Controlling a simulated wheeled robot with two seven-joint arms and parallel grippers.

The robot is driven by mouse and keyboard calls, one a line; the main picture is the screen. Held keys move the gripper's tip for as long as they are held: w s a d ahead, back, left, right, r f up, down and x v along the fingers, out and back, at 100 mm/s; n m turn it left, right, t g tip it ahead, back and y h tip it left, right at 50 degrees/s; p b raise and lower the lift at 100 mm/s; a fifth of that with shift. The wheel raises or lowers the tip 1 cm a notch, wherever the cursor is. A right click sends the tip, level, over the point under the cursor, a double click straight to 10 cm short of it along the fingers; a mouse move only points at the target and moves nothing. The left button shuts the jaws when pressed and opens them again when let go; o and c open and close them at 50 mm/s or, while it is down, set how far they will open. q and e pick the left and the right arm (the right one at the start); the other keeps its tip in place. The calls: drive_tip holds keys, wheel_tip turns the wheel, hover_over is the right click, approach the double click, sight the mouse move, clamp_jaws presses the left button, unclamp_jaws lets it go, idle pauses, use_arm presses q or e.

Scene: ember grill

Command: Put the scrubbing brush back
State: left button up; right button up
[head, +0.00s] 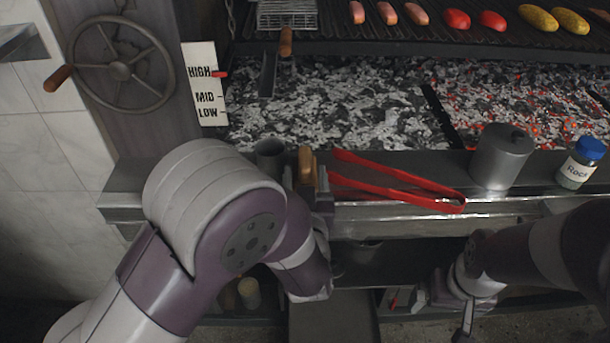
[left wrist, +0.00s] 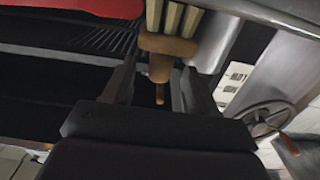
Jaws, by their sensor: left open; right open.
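The scrubbing brush (head: 306,168) is a small tan wooden brush at the grill's front ledge, just right of a dark grey cup. In the left wrist view the brush (left wrist: 168,45) shows a wooden head with pale bristles and a short handle pointing between my fingers. My left gripper (head: 310,192) is open at the brush, with one finger on each side of it in the left wrist view (left wrist: 158,82). Whether the fingers touch it I cannot tell. My right gripper (head: 464,322) hangs low at the right, away from the brush; nothing shows in it.
Red tongs (head: 400,190) lie right of the brush. A metal canister (head: 500,157) and a blue-capped jar (head: 580,164) stand further right. The dark grey cup (head: 270,156) is close on the left. Glowing coals (head: 530,100) and a food-laden grate (head: 400,38) lie behind.

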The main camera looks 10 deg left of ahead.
sight(305, 160)
use_arm(q)
drive_tip(key=w, duration=0.2)
drive_tip(key=w+a, duration=0.1)
drive_tip(key=w, duration=0.2)
drive_tip(key=shift+r, duration=0.1)
clamp_jaws()
drive_tip(key=shift+r, duration=0.15)
